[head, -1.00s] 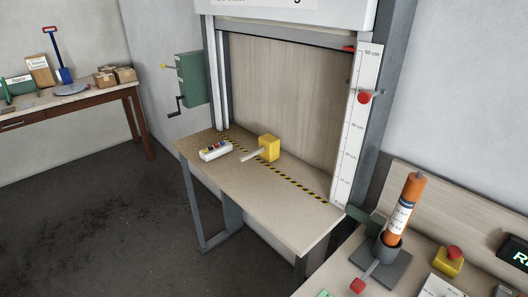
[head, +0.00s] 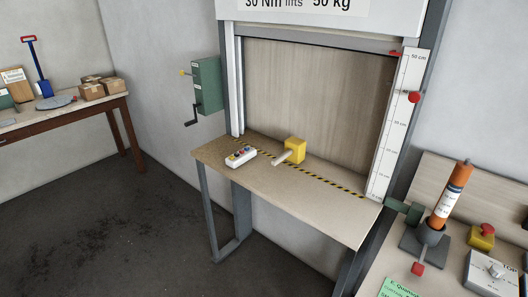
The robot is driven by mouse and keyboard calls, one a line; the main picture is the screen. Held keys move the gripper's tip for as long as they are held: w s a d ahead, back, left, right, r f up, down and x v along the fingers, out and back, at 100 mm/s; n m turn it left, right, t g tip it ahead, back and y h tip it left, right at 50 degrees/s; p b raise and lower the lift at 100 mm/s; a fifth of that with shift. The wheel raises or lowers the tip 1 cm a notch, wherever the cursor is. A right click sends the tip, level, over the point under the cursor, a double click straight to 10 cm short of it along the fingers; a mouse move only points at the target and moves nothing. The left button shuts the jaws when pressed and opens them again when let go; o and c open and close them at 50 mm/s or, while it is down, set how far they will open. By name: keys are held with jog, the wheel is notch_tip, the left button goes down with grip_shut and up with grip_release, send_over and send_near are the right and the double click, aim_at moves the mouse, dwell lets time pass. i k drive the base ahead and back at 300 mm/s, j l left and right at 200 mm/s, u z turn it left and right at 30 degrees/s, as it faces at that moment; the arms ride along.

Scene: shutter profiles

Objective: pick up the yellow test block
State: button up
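The yellow test block (head: 296,149) stands on the wooden bench (head: 300,195) below the shutter frame. A pale handle (head: 282,158) sticks out from its front left side. The block is on or right beside the yellow and black striped line (head: 325,182); I cannot tell exactly which. My gripper is not in view.
A white button box (head: 241,156) lies left of the block. A green crank box (head: 207,86) is on the wall. At right stand an orange cylinder (head: 453,192) in a grey holder and a red and yellow button (head: 482,236). The floor (head: 110,220) in front left is clear.

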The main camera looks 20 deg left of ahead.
aim_at(295, 147)
jog(key=i+j, duration=0.15)
jog(key=j, duration=0.25)
jog(key=i+j, duration=0.2)
jog(key=j, duration=0.15)
jog(key=i+j, duration=0.15)
jog(key=j, duration=0.25)
jog(key=i+j, duration=0.15)
jog(key=j, duration=0.25)
jog(key=i+j, duration=0.2)
jog(key=j, duration=0.15)
jog(key=i+j, duration=0.15)
jog(key=j, duration=0.25)
jog(key=i+j, duration=0.15)
jog(key=j, duration=0.2)
jog(key=i+z, duration=0.1)
jog(key=i, duration=0.65)
